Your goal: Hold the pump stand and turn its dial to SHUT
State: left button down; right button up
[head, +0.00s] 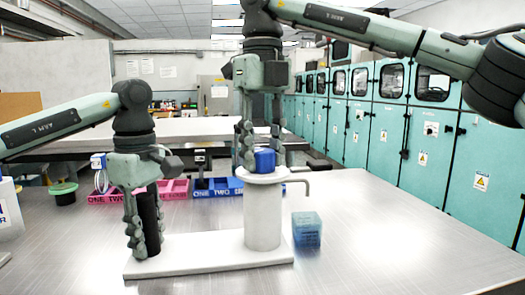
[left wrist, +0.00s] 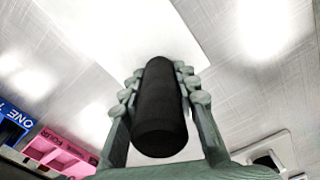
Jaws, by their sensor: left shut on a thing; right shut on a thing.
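The pump stand has a flat white base (head: 205,262), a black upright handle (head: 149,215) at its left and a white cylinder (head: 263,220) at its right with a side spout. A blue dial knob (head: 264,160) sits on the white disc on top of the cylinder. My left gripper (head: 148,240) is shut around the black handle, which also shows between its fingers in the left wrist view (left wrist: 160,110). My right gripper (head: 265,162) comes down from above and is shut on the blue knob. I cannot read any dial marks or the knob's setting.
A translucent blue box (head: 306,230) stands just right of the base. Pink trays (head: 172,190) and blue trays (head: 228,187) lie behind the stand. A black and green pot (head: 64,192) is at the left. The table's right side is clear.

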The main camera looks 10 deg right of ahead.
aim_at(263, 150)
jog(key=o, duration=1.2)
jog(key=shift+c, duration=0.2)
notch_tip(263, 150, up, 12)
pick_arm(q)
jog(key=c, duration=1.1)
grip_release()
jog(key=shift+o, duration=0.2)
jog(key=shift+r, duration=0.1)
